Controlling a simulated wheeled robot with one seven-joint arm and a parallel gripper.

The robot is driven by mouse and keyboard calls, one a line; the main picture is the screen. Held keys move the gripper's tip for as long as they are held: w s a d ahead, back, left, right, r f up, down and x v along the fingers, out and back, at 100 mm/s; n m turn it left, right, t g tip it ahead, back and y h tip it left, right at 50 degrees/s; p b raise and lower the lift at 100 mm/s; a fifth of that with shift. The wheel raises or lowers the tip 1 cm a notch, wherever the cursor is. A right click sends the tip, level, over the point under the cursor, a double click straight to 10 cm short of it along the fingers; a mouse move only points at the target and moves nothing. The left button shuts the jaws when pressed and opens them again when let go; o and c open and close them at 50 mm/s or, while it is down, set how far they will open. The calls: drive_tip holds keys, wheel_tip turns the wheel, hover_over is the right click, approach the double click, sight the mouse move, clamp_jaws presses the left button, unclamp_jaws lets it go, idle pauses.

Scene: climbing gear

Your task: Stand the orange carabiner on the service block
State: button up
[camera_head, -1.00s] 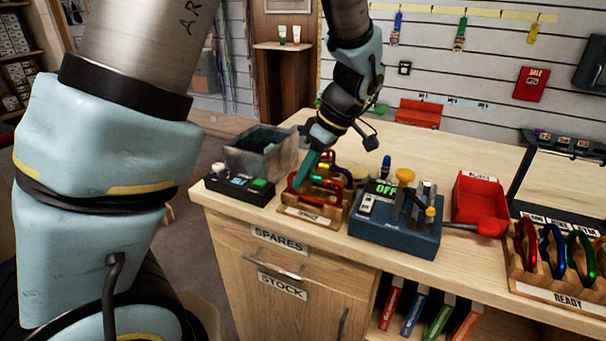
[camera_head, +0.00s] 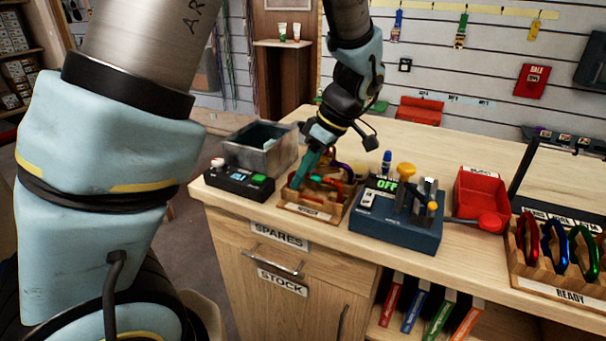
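A small wooden block (camera_head: 318,214) with slots and a white front label stands near the counter's front edge. The label is too small to read surely. Several coloured carabiners stand in it, with red, green, purple and yellow showing. I cannot single out the orange carabiner with certainty; orange-red parts show low by my fingers. My gripper (camera_head: 301,176) points down at the left part of this block, its teal finger among or just in front of the carabiners. The far finger is hidden, so I cannot tell whether it is open, shut or holding anything.
A black button box (camera_head: 238,183) and a grey bin (camera_head: 262,152) stand left of the block. A blue device (camera_head: 398,222) marked OFF, with upright levers, stands close on its right. Further right are a red tray (camera_head: 482,190) and a READY rack (camera_head: 565,285) of carabiners.

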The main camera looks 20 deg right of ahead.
drive_tip(key=shift+o, duration=1.1)
drive_tip(key=shift+d+r, duration=0.1)
